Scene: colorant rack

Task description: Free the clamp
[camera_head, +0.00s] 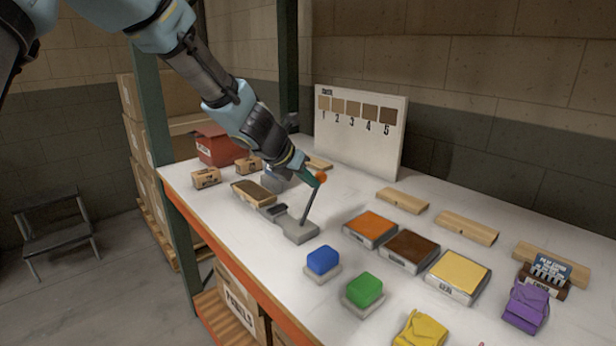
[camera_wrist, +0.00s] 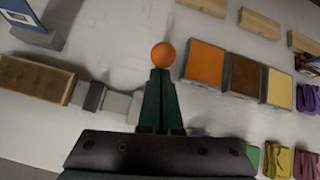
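The clamp is a grey device on the bench. Its block base (camera_head: 299,231) carries a dark lever (camera_head: 309,209) that rises, tilted, to an orange ball knob (camera_head: 321,177). Its grey jaw blocks (camera_wrist: 95,97) lie beside the end of a brown panel in a wooden frame (camera_head: 254,193); that panel also shows in the wrist view (camera_wrist: 36,78). I cannot tell whether they touch. My gripper (camera_head: 316,180) is at the knob, above the bench. In the wrist view its green fingers (camera_wrist: 160,72) are together, with the knob just beyond the tips; the lever is hidden behind them.
Orange (camera_head: 371,227), brown (camera_head: 411,249) and yellow (camera_head: 457,275) panels lie to the right. Blue (camera_head: 322,260) and green (camera_head: 363,288) blocks stand nearer the front edge. A numbered sample board (camera_head: 361,145) stands behind. A red box (camera_head: 220,148) and small cartons are at left.

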